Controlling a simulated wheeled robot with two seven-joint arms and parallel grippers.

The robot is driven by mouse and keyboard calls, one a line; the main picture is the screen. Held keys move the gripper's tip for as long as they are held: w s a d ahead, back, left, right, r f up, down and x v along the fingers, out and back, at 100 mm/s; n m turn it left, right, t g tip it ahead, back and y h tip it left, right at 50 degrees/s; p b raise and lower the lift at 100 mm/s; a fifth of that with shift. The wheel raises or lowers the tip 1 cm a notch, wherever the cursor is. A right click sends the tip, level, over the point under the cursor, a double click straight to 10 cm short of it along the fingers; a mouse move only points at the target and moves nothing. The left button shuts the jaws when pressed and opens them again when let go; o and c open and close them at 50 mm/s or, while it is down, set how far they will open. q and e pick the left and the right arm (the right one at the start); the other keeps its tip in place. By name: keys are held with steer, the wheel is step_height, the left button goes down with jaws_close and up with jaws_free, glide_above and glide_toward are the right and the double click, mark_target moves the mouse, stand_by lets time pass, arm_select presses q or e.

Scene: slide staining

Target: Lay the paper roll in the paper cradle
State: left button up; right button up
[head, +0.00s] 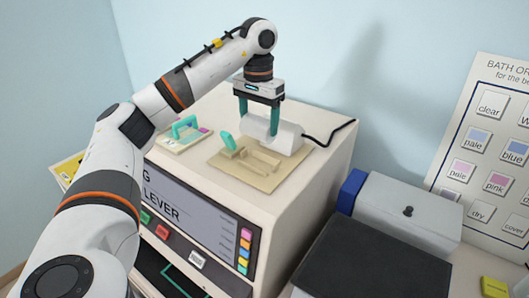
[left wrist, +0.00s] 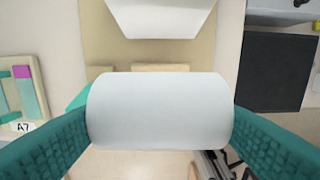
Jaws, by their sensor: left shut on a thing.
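My left gripper (head: 259,118) points down above the tan plate, its teal fingers shut on the ends of a white paper roll (head: 257,128). In the left wrist view the roll (left wrist: 160,112) lies crosswise between the two fingers. The tan paper cradle (head: 258,164), with low raised blocks, is on the plate below and in front of the gripper. In the left wrist view parts of the cradle blocks (left wrist: 160,68) show past the roll's edge; the roll hides the rest. The roll appears held above the plate; its exact height is unclear. My right gripper is not in view.
A white device (head: 287,138) with a black cable stands behind the cradle, close to the roll. A teal lever (head: 228,140) stands at the plate's left. A small teal-handled tray (head: 183,135) lies further left. A grey lidded box (head: 405,212) is at the right.

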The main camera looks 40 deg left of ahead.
mark_target(257, 133)
arm_select(q)
steer(key=f, duration=0.1)
steer(key=f+p, duration=0.1)
steer(key=f, duration=0.1)
steer(key=shift+s+f+p, duration=0.3)
steer(key=shift+f+p, duration=0.05)
steer(key=shift+p, duration=0.05)
steer(key=f, duration=0.1)
steer(key=f+p, duration=0.1)
steer(key=f, duration=0.1)
steer(key=shift+w+f, duration=0.2)
steer(key=shift+w, duration=0.2)
steer(key=shift+s+f, duration=0.1)
steer(key=shift+f, duration=0.2)
steer(key=shift+s, duration=0.1)
steer(key=shift+f, duration=0.25)
steer(key=o, duration=1)
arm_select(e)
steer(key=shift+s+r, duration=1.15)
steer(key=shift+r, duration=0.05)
